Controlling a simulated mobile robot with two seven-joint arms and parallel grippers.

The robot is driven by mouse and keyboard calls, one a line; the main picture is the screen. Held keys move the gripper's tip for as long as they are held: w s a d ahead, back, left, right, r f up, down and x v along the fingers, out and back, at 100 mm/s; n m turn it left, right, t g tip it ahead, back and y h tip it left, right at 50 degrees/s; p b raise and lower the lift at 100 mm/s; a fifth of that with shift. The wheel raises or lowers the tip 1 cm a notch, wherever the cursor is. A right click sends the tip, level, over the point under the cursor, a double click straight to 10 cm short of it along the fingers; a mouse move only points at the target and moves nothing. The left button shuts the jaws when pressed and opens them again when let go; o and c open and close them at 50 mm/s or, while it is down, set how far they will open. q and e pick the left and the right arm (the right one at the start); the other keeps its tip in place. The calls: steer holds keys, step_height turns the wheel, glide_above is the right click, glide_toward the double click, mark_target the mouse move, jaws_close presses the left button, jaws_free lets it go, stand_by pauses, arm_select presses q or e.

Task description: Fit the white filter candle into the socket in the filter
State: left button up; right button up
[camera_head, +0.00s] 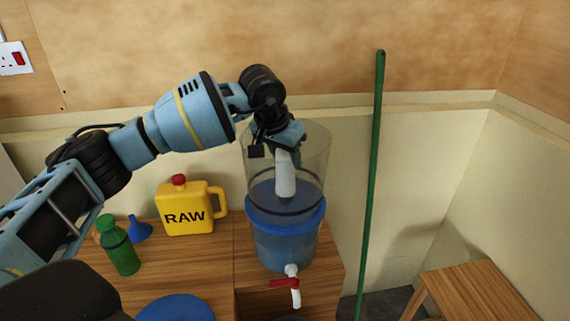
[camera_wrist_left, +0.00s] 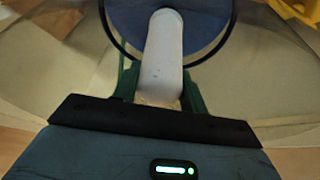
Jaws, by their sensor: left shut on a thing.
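The white filter candle (camera_head: 285,176) is upright in my left gripper (camera_head: 282,146), inside the clear upper chamber of the filter (camera_head: 318,160). The gripper is shut around its top. In the left wrist view the candle (camera_wrist_left: 162,50) runs away from the green fingers (camera_wrist_left: 160,92) toward the blue chamber floor (camera_wrist_left: 205,22). In the head view its lower end is close above the dark socket area (camera_head: 286,200); I cannot tell whether it touches. The socket itself is hidden behind the candle in the wrist view. My right gripper is not in view.
The filter's blue lower bucket (camera_head: 285,243) has a white tap with a red handle (camera_head: 286,283). A yellow RAW jug (camera_head: 190,212), a green bottle (camera_head: 120,248) and a blue funnel (camera_head: 139,230) stand left. A green pole (camera_head: 371,170) leans right; a wooden stool (camera_head: 475,290) stands beyond it.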

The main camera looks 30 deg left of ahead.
arm_select(q)
steer(key=o, duration=1.2)
steer(key=shift+f, duration=0.1)
steer(key=shift+s+r, duration=0.1)
steer(key=shift+r, duration=0.3)
steer(key=v, duration=0.7)
steer(key=shift+r, duration=0.1)
